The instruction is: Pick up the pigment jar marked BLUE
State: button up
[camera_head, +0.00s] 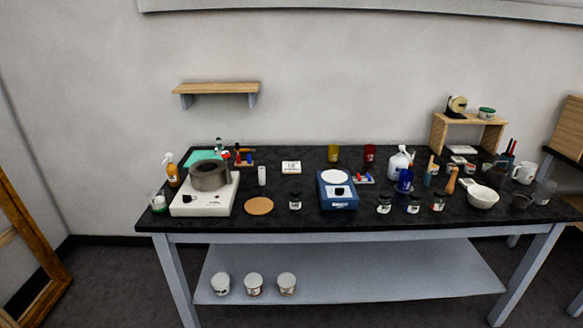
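Several small jars with pale labels stand along the front of the black-topped table (270,222). One jar (384,207) has dark contents, the jar to its right (414,208) looks dark bluish, and a third jar (438,206) shows some red and green. Another dark jar (295,202) stands apart, left of the blue scale. The labels are too small to read, so I cannot tell which jar is marked BLUE. My gripper is not in view.
A blue scale (338,201) and a white hotplate (203,207) stand on the table. Behind the jars are a blue cup (404,184) and a white bottle (398,163); a white bowl (482,198) stands right. Three white tubs (254,287) sit on the lower shelf.

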aim_at(413, 202)
jog(key=k+l, duration=0.1)
jog(key=l, duration=0.3)
jog(key=k+l, duration=0.1)
jog(key=l, duration=0.3)
jog(key=k+l, duration=0.1)
jog(key=l, duration=0.3)
